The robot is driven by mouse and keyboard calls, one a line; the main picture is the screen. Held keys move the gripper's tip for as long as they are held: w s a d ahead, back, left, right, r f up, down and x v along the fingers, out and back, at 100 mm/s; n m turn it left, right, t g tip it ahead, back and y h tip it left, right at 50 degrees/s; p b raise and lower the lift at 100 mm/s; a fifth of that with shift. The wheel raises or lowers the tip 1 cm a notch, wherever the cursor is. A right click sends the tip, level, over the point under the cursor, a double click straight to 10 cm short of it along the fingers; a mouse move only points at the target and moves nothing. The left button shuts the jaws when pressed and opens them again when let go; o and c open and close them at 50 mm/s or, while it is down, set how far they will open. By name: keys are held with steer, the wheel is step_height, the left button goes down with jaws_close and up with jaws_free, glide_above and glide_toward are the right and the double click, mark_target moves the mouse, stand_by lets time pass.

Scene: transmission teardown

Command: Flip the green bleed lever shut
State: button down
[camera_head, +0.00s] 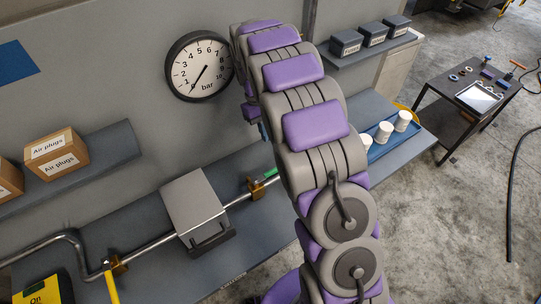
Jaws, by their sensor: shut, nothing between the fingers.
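The green bleed lever (271,173) shows as a short green piece just right of a brass fitting (256,188) on the pipe. My arm hides its right end, so I cannot tell its full angle. My gripper (263,131) is small and partly hidden behind my arm, in front of the wall below the gauge. It is shut and empty, and in the picture it is above the lever, apart from it.
A grey box (193,205) covers part of the pipe. A yellow handle (111,287) is at the left fitting. A round gauge (200,66) has its needle near 0. A blue tray (382,147) with white cups is right of my arm. Air plugs boxes (57,153) stand on a shelf.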

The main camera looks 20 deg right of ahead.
mark_target(268, 175)
steer(key=b+x, duration=0.2)
steer(key=x, duration=0.8)
